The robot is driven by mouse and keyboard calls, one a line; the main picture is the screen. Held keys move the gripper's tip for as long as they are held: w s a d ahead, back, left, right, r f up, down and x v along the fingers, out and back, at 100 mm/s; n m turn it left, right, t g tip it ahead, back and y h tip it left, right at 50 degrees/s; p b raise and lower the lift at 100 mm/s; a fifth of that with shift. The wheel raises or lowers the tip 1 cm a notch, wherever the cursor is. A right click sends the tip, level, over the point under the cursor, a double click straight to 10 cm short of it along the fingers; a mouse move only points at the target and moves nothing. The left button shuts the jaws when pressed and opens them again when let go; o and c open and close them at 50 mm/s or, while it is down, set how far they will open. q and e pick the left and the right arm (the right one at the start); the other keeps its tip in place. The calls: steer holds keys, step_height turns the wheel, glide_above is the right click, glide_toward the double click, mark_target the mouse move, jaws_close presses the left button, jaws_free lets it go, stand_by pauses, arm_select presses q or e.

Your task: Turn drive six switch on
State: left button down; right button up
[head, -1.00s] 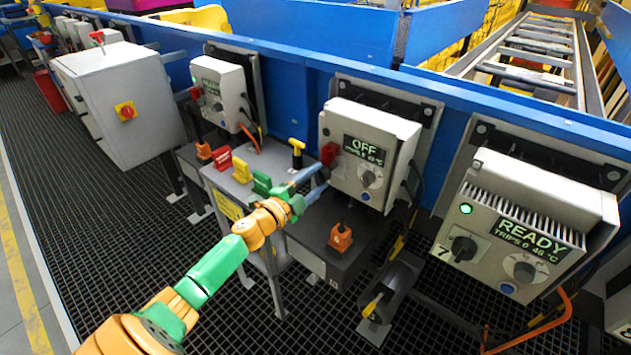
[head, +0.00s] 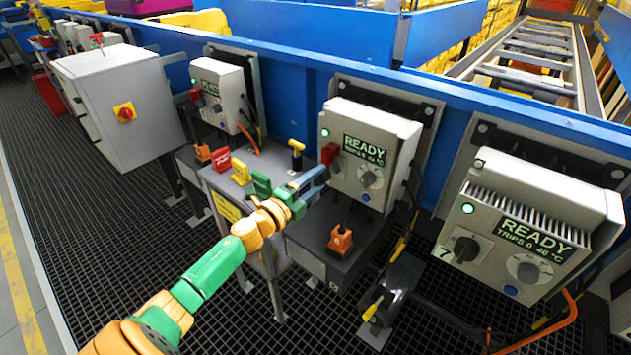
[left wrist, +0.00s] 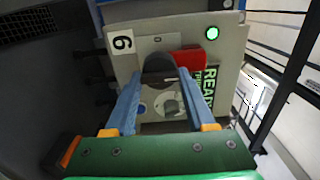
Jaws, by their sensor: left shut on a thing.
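The drive six box (head: 387,135) is a light grey unit on the blue rail, and its display (head: 364,150) reads READY. Its green lamp (head: 325,132) is lit. A red piece (head: 329,155) sits at the box's left side beside the switch. In the left wrist view the number 6 label (left wrist: 123,42), the lit lamp (left wrist: 212,33) and the dark switch knob (left wrist: 158,68) show. My left gripper (head: 318,176) is at the front of the box, its blue fingers shut on the switch knob. My right gripper is not in view.
A drive seven box (head: 532,215) reading READY stands to the right. Another drive box (head: 218,90) is to the left, beside a grey cabinet (head: 122,100). A small stand with red, yellow and green tags (head: 262,183) is close beside my left gripper. An orange-topped unit (head: 340,238) sits below.

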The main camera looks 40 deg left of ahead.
arm_select(q)
steer(key=shift+c, duration=1.3)
jaws_free()
steer(key=shift+s, duration=0.1)
steer(key=s, duration=0.7)
steer(key=shift+a, duration=0.3)
